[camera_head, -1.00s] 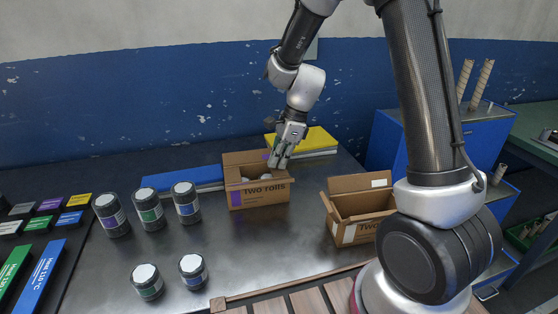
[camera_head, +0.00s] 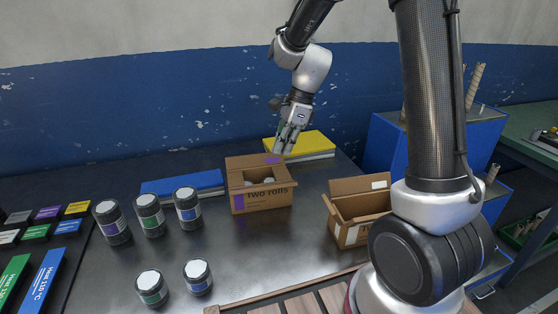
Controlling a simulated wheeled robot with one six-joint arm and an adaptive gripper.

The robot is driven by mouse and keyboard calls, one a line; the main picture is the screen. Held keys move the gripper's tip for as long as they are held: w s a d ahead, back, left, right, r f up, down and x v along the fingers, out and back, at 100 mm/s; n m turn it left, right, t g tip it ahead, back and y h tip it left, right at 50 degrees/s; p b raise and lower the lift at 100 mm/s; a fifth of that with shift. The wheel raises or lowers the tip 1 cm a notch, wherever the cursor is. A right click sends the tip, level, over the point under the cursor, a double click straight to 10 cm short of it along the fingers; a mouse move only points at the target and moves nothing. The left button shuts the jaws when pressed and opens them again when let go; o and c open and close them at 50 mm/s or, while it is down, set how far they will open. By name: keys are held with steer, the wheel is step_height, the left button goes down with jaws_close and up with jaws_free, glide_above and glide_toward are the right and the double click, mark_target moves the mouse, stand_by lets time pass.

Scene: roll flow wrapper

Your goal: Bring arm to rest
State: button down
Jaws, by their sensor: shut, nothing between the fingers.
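My gripper (camera_head: 282,152) is raised above the far right side of an open cardboard box (camera_head: 266,203) marked "Two rolls". Its fingers point down and look close together with nothing held between them. In the picture the fingertips sit just above the box's rear flap and in front of the yellow binder. Pale items (camera_head: 262,183) show inside the box, partly hidden by its walls. My arm comes down from the top of the picture.
A second open box (camera_head: 352,236) stands to the right, partly behind my arm. Several dark jars with white lids (camera_head: 150,215) stand at the left. Blue (camera_head: 183,184) and yellow (camera_head: 310,142) binders lie at the back. Coloured label blocks (camera_head: 40,280) lie far left.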

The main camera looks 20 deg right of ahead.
step_height(320, 180, up, 8)
